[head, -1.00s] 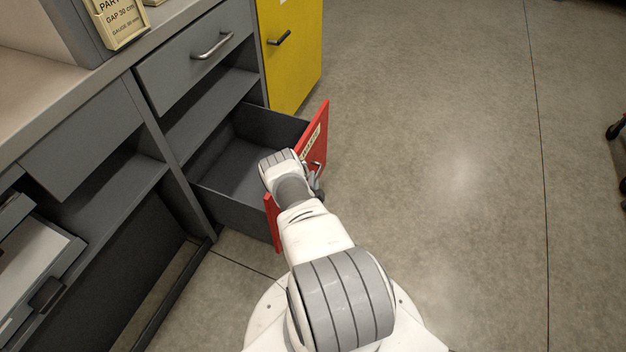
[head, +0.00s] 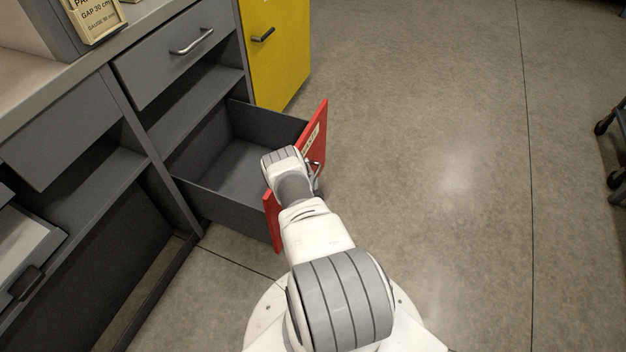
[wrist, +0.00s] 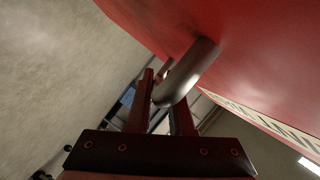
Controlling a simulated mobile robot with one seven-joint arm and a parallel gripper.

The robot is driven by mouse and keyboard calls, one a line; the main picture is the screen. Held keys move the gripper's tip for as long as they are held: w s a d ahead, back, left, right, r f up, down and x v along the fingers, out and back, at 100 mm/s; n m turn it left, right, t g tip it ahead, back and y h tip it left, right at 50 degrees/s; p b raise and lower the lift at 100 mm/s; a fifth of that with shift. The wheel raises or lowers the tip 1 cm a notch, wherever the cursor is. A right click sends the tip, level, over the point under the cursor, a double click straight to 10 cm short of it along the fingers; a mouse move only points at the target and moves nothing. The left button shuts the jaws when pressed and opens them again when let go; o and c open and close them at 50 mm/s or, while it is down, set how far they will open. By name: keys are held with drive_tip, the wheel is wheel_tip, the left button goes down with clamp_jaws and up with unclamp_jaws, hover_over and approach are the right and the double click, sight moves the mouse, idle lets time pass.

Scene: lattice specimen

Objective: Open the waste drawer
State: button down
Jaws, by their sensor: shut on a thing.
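The waste drawer (head: 312,135) has a red front with a pale label and a grey box behind it. It stands well out of the grey cabinet, and its inside looks empty. In the wrist view, the red front (wrist: 255,60) fills the upper right and its metal bar handle (wrist: 188,72) crosses between the fingers. My gripper (wrist: 162,100) is shut on that handle. In the head view, my arm covers part of the red front and most of the gripper (head: 316,180).
A grey drawer (head: 178,45) with a bar handle is above, over an open shelf. A yellow cabinet (head: 275,50) stands beyond. Another drawer (head: 28,245) stands partly out at the lower left. Dark castors (head: 612,150) are at the right edge. The floor (head: 440,180) between is clear.

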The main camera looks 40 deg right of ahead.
drive_tip(key=shift+d+r, duration=0.1)
drive_tip(key=shift+d, duration=0.05)
drive_tip(key=c, duration=0.8)
unclamp_jaws()
drive_tip(key=shift+a, duration=0.2)
